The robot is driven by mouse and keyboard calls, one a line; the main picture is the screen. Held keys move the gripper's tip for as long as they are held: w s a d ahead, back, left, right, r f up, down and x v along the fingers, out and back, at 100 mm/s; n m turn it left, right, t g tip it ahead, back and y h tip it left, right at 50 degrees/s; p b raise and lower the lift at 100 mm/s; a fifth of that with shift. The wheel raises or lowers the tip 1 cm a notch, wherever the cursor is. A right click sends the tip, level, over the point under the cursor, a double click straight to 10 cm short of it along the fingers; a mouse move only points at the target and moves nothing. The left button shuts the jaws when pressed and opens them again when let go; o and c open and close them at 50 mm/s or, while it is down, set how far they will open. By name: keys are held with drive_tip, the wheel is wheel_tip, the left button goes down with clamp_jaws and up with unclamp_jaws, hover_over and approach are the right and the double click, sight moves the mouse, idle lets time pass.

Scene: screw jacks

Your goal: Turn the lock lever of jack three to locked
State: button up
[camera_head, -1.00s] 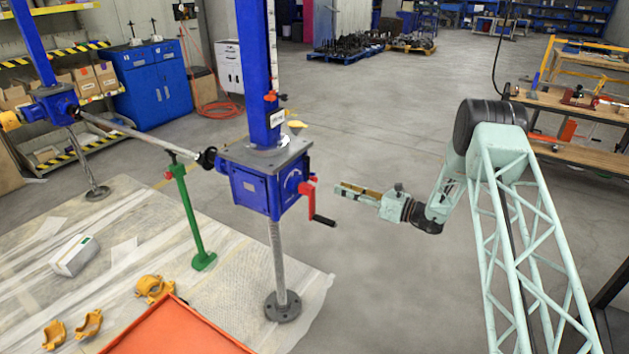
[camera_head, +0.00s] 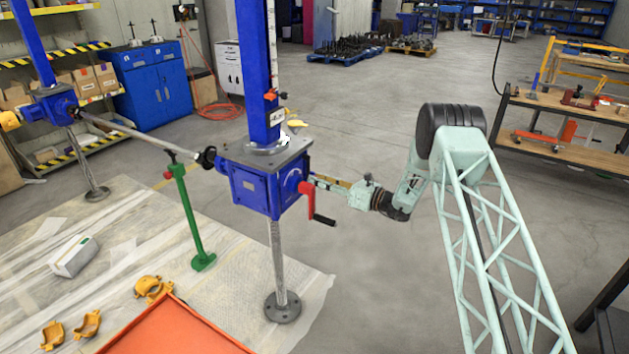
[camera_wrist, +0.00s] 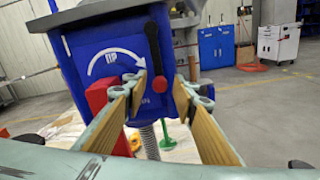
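The near jack has a blue gearbox (camera_head: 255,190) under a tall blue column. The red crank (camera_head: 307,200) with a black grip is on its side. In the wrist view its blue face (camera_wrist: 100,58) carries a white curved arrow marked "UP". A black lever with a red knob (camera_wrist: 159,84) hangs down in front of that face. My gripper (camera_wrist: 160,82) is open, one finger on each side of the knob. I cannot tell whether they touch it. In the head view my gripper (camera_head: 312,178) reaches the gearbox from the right, its tips partly behind the crank. No jack number is readable.
The red crank arm (camera_wrist: 97,95) is close to my left finger. A shaft (camera_head: 130,128) links to another blue jack (camera_head: 52,106). A green stand (camera_head: 190,220) and an orange surface (camera_head: 175,330) are nearby. Open floor lies right of the jack.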

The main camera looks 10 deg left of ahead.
drive_tip(key=shift+x, duration=0.85)
drive_tip(key=shift+c, duration=0.9)
clamp_jaws()
